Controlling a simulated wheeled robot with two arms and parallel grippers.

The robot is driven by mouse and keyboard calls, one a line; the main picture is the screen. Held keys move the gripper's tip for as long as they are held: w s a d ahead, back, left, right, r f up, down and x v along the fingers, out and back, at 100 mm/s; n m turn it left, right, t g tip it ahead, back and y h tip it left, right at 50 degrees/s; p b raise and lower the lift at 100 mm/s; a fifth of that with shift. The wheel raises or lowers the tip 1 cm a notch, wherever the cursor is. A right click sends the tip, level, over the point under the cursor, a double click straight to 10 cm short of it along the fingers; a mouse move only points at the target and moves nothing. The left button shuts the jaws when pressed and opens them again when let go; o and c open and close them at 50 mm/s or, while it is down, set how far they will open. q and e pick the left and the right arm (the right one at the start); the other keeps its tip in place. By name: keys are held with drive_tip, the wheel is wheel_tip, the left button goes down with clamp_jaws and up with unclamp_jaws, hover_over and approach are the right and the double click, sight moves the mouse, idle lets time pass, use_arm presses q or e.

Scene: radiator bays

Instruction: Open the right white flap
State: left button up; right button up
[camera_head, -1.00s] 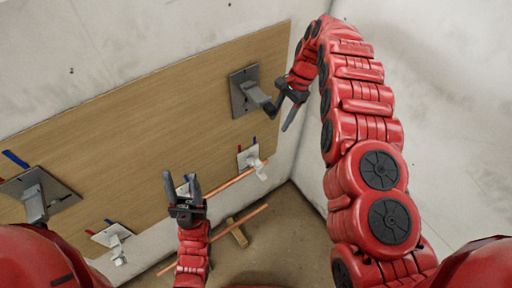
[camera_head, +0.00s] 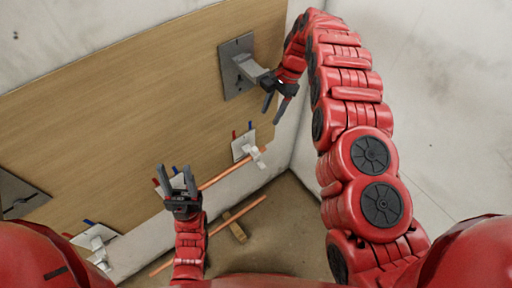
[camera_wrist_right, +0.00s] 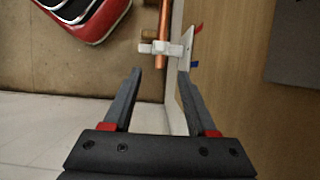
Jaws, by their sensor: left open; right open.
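The right white flap (camera_head: 252,150) sticks out from a small white plate at the lower right of the wooden panel, beside the end of a copper pipe. It also shows in the right wrist view (camera_wrist_right: 158,48), ahead of the fingers. My right gripper (camera_head: 275,108) is open and empty, above and to the right of the flap, with its fingers pointing down. It also shows open in the right wrist view (camera_wrist_right: 160,80), and the flap is not between its fingertips. My left gripper (camera_head: 177,176) is open, low in front of the panel and left of the flap.
A grey bracket (camera_head: 240,68) stands out from the panel (camera_head: 120,110) close to my right gripper. Another white flap (camera_head: 98,250) is at the lower left. Copper pipes (camera_head: 247,208) and a wooden block (camera_head: 235,228) are low down. A side wall stands at the right.

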sight(255, 148)
drive_tip(key=p+x, duration=0.1)
drive_tip(key=x, duration=1.4)
drive_tip(key=shift+f, duration=0.45)
clamp_jaws()
